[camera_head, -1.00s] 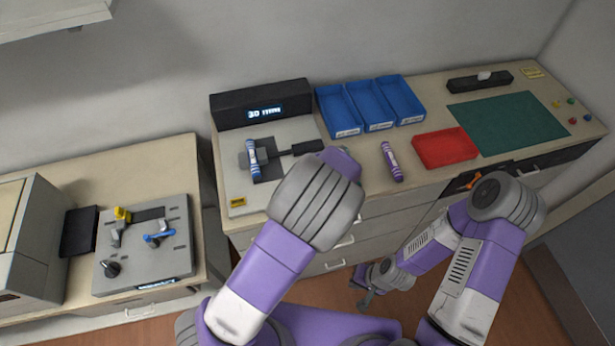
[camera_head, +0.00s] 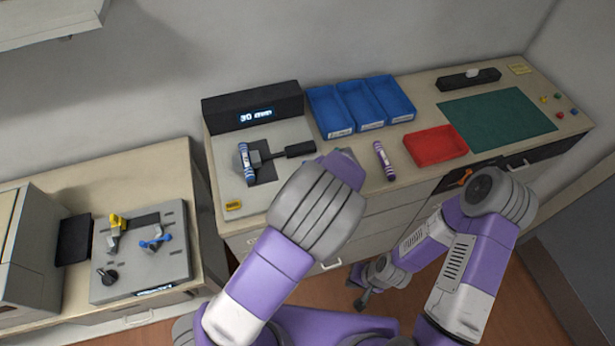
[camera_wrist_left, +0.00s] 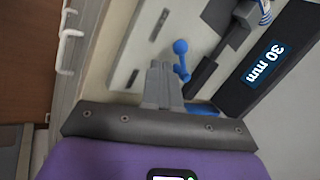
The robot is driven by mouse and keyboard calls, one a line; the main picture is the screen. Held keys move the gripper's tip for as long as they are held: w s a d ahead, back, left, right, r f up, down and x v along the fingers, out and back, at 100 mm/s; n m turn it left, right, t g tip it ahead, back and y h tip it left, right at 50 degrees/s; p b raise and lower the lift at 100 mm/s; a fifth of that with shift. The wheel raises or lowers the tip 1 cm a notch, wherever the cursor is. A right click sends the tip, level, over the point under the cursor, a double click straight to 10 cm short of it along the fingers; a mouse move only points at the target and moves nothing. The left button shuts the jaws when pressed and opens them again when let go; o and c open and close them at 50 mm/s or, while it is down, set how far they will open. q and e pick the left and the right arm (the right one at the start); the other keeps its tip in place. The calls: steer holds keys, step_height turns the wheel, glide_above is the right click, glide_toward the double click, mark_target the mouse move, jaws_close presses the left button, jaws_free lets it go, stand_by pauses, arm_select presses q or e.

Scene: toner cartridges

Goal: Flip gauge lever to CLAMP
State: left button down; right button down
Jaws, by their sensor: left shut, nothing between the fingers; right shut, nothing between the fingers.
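The gauge has a grey base plate (camera_head: 222,165) and a black display box (camera_head: 225,111) reading "30 mm"; the display (camera_wrist_left: 263,63) also shows in the left wrist view. A blue ball-ended lever (camera_wrist_left: 181,48) stands on the plate in the left wrist view; in the head view my left arm hides that area. My left gripper (camera_wrist_left: 160,66) is shut and empty, its tips just beside the lever; contact is unclear. My right gripper (camera_head: 360,303) is shut and empty, low before the drawers.
Blue bins (camera_head: 361,105), a purple-striped cartridge (camera_head: 384,161), a red tray (camera_head: 435,147) and a green mat (camera_head: 497,118) lie to the right on the counter. Another device (camera_head: 140,265) with yellow and blue levers stands on the left table.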

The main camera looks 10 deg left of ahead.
arm_select(q)
steer(key=v, duration=1.1)
steer(key=s+a+f+n+g+h, duration=0.2)
steer(key=s+a+f, duration=0.15)
steer(key=f, duration=0.65)
steer(key=s+a+f+n+g+h, duration=0.1)
steer(key=s+a+f+g+h, duration=0.2)
steer(key=f, duration=0.6)
steer(key=s+a+f+n+t+h, duration=0.1)
steer(key=s+f+n+h, duration=0.1)
steer(key=s+f+n, duration=0.3)
steer(key=s+a+f+n+h, duration=0.1)
steer(key=s+f+n+h, duration=0.2)
steer(key=s, duration=0.5)
step_height(320, 180, down, 8)
steer(key=y+b, duration=0.1)
steer(key=b, duration=0.7)
steer(key=shift+w+f+t, duration=0.25)
steer(key=shift+t, duration=0.05)
steer(key=shift+d, duration=0.1)
